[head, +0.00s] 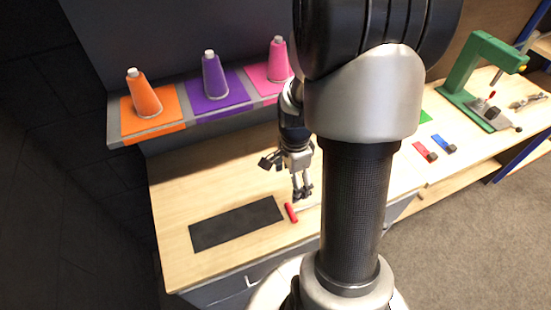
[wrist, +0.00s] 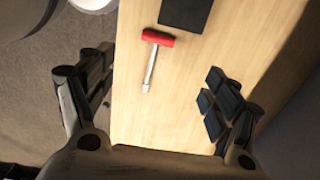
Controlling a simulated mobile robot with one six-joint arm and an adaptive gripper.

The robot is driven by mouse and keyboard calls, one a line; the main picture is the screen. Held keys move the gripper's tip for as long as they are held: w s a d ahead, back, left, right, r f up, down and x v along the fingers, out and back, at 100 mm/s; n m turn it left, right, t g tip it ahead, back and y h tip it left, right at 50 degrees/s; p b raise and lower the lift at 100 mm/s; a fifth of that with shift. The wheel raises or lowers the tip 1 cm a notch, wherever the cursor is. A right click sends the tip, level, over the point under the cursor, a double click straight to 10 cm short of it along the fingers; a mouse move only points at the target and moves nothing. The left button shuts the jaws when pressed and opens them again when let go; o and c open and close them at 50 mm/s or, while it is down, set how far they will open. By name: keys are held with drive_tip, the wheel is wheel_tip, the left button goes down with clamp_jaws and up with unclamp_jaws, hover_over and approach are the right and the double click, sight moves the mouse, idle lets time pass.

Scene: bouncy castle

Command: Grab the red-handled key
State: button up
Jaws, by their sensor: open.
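The red-handled key (head: 291,212) lies flat on the wooden workbench, beside the right end of the black mat. In the wrist view the key (wrist: 157,38) shows a red crossbar handle and a thin silver shaft, pointing toward my gripper. My gripper (head: 302,193) is above the bench close to the key, fingers pointing down. In the wrist view my gripper (wrist: 158,98) is open, with the fingers wide apart on either side and nothing between them. The tip of the shaft lies between the fingers in that picture. In the head view my arm hides part of the bench.
The black mat (head: 235,224) lies on the workbench (head: 180,190). A shelf behind holds orange (head: 145,97), purple (head: 214,78) and pink (head: 278,62) cones. A green press (head: 470,85) and red (head: 420,149) and blue (head: 440,142) items are at right.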

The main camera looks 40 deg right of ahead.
drive_tip(key=b, duration=0.3)
hover_over(289, 212)
drive_tip(key=f, duration=1.1)
drive_tip(key=shift+s+f, duration=0.1)
drive_tip(key=shift+s, duration=0.25)
drive_tip(key=f, duration=0.2)
drive_tip(key=f+b, duration=0.1)
drive_tip(key=f, duration=0.3)
drive_tip(key=shift+w+f+b, duration=0.25)
drive_tip(key=shift+w+b, duration=0.05)
drive_tip(key=shift+b, duration=0.1)
drive_tip(key=shift+c, duration=0.3)
drive_tip(key=c, duration=1.2)
drive_tip(key=shift+o, duration=0.2)
drive_tip(key=shift+r, duration=0.15)
